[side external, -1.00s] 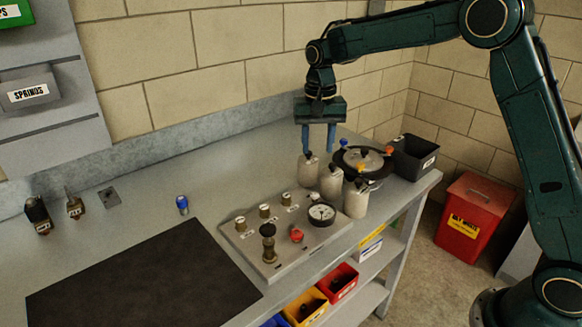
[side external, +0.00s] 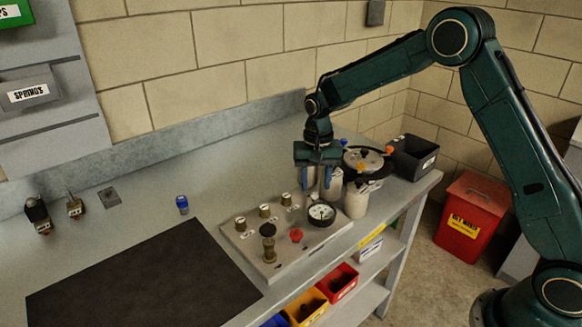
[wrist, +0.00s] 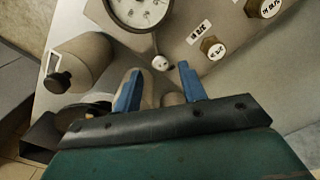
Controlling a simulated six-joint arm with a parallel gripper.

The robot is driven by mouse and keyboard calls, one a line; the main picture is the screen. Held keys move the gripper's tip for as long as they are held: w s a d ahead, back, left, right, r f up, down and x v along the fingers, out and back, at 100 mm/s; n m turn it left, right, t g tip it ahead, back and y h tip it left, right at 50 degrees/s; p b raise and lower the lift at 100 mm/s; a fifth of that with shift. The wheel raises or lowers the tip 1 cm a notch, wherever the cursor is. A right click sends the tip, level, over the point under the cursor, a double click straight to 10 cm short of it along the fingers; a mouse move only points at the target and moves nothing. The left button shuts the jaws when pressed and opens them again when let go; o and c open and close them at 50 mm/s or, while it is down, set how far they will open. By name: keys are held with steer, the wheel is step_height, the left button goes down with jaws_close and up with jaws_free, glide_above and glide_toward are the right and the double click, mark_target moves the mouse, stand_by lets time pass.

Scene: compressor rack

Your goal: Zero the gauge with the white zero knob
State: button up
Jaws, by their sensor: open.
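The round white-faced gauge (side external: 321,214) with a black rim sits on the grey panel (side external: 283,262). It shows cut off at the top of the wrist view (wrist: 141,10). The small white zero knob (wrist: 161,63) stands just below the gauge in the wrist view. In the side view it is mostly lost between the gauge and my fingers. My gripper (side external: 316,186) is open and points down over the panel's back edge. In the wrist view its two blue fingertips (wrist: 158,70) are apart, with the knob in line with the gap between them. I cannot tell whether they touch it.
Cream bottles (side external: 356,199) stand close beside my gripper, with a black round rack (side external: 366,162) behind. The panel carries several brass fittings (side external: 265,211), a red knob (side external: 296,236) and a black-topped valve (side external: 268,240).

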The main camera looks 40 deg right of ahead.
mark_target(315, 196)
steer(key=shift+f, duration=1.45)
steer(key=shift+c, duration=0.3)
jaws_close()
steer(key=shift+n, duration=0.8)
steer(key=shift+r, duration=0.1)
steer(key=shift+o, duration=0.3)
jaws_free()
